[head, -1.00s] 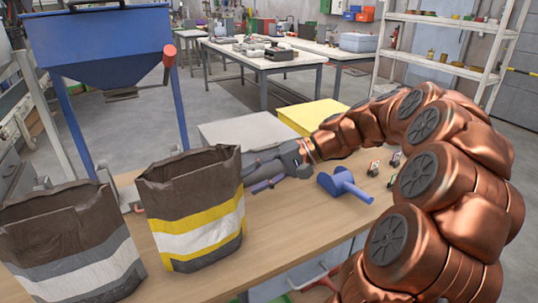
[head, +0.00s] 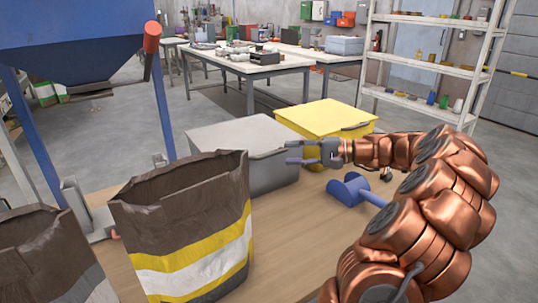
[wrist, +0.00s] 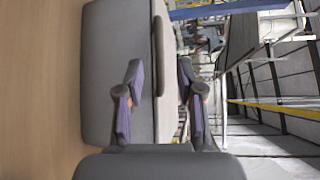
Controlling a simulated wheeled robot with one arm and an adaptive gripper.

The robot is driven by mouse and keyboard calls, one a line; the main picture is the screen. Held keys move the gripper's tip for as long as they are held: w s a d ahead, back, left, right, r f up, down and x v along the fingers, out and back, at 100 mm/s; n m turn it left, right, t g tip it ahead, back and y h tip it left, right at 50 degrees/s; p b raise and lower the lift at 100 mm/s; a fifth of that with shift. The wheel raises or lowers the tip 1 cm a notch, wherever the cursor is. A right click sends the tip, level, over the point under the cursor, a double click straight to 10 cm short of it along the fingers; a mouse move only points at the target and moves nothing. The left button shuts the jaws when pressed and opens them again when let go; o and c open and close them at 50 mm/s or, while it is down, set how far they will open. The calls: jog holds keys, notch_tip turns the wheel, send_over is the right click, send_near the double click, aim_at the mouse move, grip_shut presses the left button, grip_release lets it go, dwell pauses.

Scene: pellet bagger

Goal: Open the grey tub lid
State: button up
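The grey tub (head: 272,172) stands on the wooden table with its flat grey lid (head: 235,133) down on top. My gripper (head: 293,152) is at the tub's right front side, level with the lid edge, pointing left. Its two fingers are apart, one above the other, with nothing seen held between them. In the wrist view, the tub wall (wrist: 110,75) and the protruding lid lip (wrist: 163,75) lie beyond the open gripper (wrist: 161,72). The lip lines up with the gap between the fingers. Whether a finger touches it, I cannot tell.
A yellow tub (head: 328,121) stands behind and right of the grey one. A blue scoop (head: 352,189) lies below my forearm. A brown bag with a yellow band (head: 190,230) stands close at the left front, beside another bag (head: 40,255). A blue hopper (head: 70,45) is behind.

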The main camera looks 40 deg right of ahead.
aim_at(276, 153)
jog(key=shift+x, duration=2.95)
jog(key=shift+c, duration=0.2)
grip_shut()
